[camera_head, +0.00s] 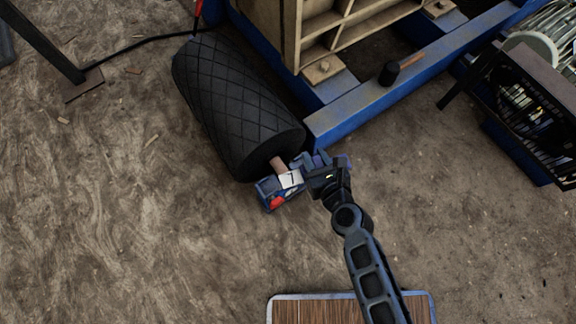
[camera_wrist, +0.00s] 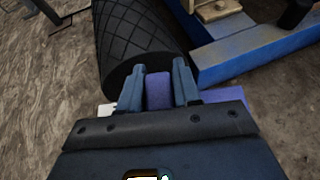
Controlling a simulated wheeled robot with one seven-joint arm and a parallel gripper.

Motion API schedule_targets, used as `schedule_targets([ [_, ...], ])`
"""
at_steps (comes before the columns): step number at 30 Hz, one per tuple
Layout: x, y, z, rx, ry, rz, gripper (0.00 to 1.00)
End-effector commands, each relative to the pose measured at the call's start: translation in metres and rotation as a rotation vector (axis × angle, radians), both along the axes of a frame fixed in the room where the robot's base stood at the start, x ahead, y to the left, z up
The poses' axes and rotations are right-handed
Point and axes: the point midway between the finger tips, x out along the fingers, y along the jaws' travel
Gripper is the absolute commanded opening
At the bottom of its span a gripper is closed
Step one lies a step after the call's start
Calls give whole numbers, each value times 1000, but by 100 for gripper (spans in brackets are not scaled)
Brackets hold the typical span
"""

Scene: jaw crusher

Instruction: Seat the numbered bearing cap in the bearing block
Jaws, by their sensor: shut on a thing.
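My gripper (camera_head: 306,172) is low beside the near end of the black roller. In the wrist view its two fingers (camera_wrist: 158,88) are shut on a purple block (camera_wrist: 158,92), which looks like part of the bearing cap. A white plate (camera_head: 290,179) with a dark numeral, perhaps 1 or 7, shows just left of the gripper. The blue bearing block (camera_head: 266,193) with a red patch lies below the roller's shaft stub (camera_head: 278,164). The gripper hides much of the cap, and I cannot tell whether the cap touches the block.
The black ribbed roller (camera_head: 235,100) lies up and left of my gripper. A blue steel frame (camera_head: 370,103) of the crusher stands just above and right. A caged machine (camera_head: 530,100) is at the right. A wooden-topped platform (camera_head: 315,310) is at the bottom. Dirt ground at left is open.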

Motion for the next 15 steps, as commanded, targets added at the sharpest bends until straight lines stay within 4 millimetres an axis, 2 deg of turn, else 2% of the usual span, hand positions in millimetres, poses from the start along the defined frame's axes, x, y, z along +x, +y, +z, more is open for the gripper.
schedule_targets([
  [1,-4,19,-28,1,-2,43,0],
  [6,-21,67,-73,-1,0,152,0],
  [10,-33,94,-97,-5,2,213,0],
  [15,-43,113,-113,-7,4,256,0],
])
